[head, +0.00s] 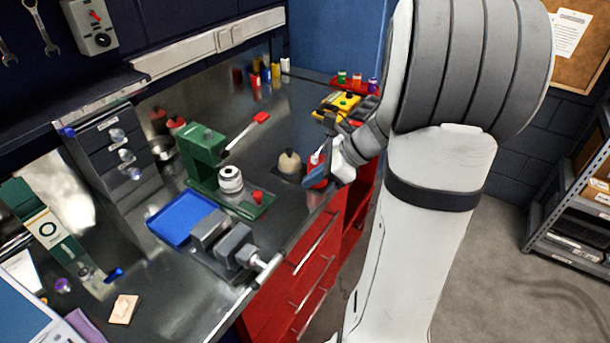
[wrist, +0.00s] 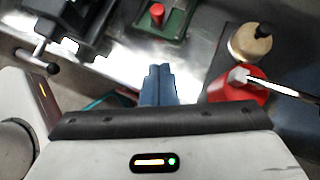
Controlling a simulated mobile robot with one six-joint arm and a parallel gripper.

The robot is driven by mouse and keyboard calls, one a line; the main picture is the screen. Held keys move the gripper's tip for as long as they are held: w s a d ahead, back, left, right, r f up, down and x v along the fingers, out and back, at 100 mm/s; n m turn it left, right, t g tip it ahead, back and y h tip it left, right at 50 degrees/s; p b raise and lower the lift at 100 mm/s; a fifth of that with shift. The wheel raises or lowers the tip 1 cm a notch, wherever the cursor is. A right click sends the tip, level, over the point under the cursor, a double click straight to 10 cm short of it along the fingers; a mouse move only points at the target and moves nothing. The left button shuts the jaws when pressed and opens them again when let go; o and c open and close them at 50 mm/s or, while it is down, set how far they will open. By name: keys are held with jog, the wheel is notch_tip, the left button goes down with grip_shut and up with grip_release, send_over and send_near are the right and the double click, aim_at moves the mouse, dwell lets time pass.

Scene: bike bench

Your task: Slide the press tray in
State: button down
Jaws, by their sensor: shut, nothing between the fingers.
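The green press (head: 205,158) stands on the metal bench, with a lever ending in a red grip. A silver round part (head: 230,180) sits at its front. A low green plate (head: 240,203) reaches from its foot toward the bench's front edge, with a red knob (head: 258,197) on it; I take this plate for the press tray. The plate and knob (wrist: 157,12) show at the wrist view's top edge. My gripper (head: 313,182) is right of the plate, near the bench's front edge, apart from it. Its blue-grey fingers (wrist: 158,72) are shut and empty.
A red can (wrist: 238,88) with a thin spout stands close right of my fingers, and a beige pot (head: 289,167) behind it. Red drawers (head: 300,265) are below the bench edge.

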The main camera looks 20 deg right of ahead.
send_near(261, 201)
jog(key=f, duration=0.1)
jog(key=s+f, duration=0.1)
jog(key=shift+f, duration=0.35)
jog(key=shift+w+a+r, duration=0.1)
jog(key=shift+w+a, duration=0.2)
jog(key=shift+a, duration=0.25)
jog(key=shift+w+a+r, duration=0.1)
jog(key=shift+w+a, duration=0.25)
jog(key=shift+a, duration=0.15)
jog(key=shift+w+a+f+p, duration=0.1)
jog(key=shift+w+a+p, duration=0.25)
jog(key=shift+a, duration=0.2)
